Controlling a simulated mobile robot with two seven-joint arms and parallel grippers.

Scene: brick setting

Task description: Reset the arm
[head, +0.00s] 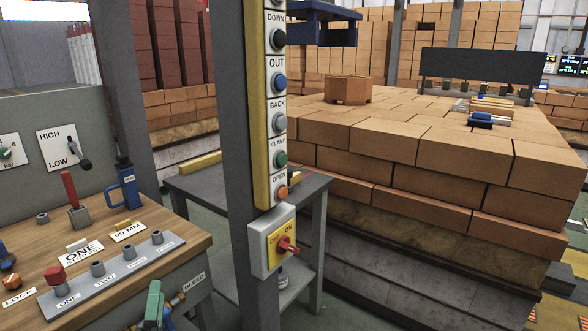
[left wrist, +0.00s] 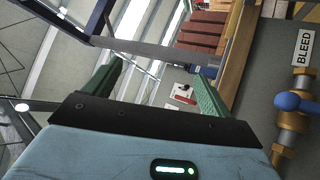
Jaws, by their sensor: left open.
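My left gripper (head: 154,303) shows at the bottom of the head view as a green finger, low beside the wooden workbench (head: 185,240). In the left wrist view my left gripper (left wrist: 158,88) has its two green fingers wide apart, with nothing between them. A brass valve with a blue handle (left wrist: 292,103) is at the right of that view, apart from the fingers, below a BLEED label (left wrist: 303,48). In the head view the BLEED label (head: 195,282) is on the bench front. My right gripper is in neither view.
A grey post (head: 245,160) with a yellow button strip and a red rotary switch (head: 286,246) stands mid-view. A grey table (head: 200,186) is behind it. A large brick stack (head: 400,140) fills the right. The bench holds a socket plate (head: 125,267) and a blue-handled tool (head: 127,187).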

